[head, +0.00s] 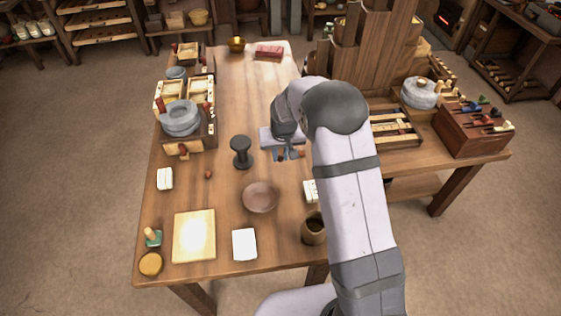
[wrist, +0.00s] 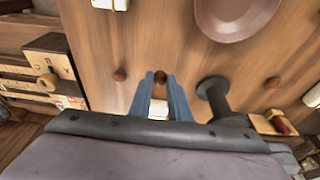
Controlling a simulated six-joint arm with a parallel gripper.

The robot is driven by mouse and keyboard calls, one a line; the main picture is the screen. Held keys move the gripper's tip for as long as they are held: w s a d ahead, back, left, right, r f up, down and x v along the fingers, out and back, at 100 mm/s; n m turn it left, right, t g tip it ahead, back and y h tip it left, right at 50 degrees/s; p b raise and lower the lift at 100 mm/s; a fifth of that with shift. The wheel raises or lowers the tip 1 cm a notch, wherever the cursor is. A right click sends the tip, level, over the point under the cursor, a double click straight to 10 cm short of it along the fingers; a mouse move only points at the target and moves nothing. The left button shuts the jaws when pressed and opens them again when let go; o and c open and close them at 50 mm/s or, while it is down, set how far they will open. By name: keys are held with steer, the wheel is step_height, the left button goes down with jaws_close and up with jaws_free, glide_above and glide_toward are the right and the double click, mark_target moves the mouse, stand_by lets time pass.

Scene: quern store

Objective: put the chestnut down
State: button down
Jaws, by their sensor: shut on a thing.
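My gripper (head: 283,158) is low over the right part of the table, its blue fingers pointing down. In the wrist view my gripper (wrist: 160,80) is shut on a small brown chestnut (wrist: 160,77) at its fingertips. I cannot tell whether this chestnut touches the table. A second chestnut (wrist: 119,74) lies on the wood close beside the fingers; it also shows in the head view (head: 301,154). A third chestnut (head: 208,174) lies farther left, past a dark spool-shaped stand (head: 241,152); the wrist view shows it too (wrist: 272,82).
A brown plate (head: 260,197) lies in front of the gripper. A wooden board (head: 194,236), a white block (head: 244,245) and a brown cup (head: 313,231) stand toward the front. A stone quern (head: 181,118) stands at left. The wood behind the stand is bare.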

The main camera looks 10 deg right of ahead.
step_height(320, 180, up, 6)
steer(key=shift+r+b, duration=0.15)
steer(key=shift+b, duration=0.25)
steer(key=s+a+r+n+p, duration=0.15)
steer(key=a+r, duration=0.35)
steer(key=a, duration=0.5)
steer(key=m, duration=0.2)
glide_above(252, 185)
steer(key=s, duration=0.1)
steer(key=shift+s+f, duration=0.1)
steer(key=shift+f, duration=0.9)
steer(key=shift+f+p, duration=0.55)
steer(key=shift+f, duration=4.45)
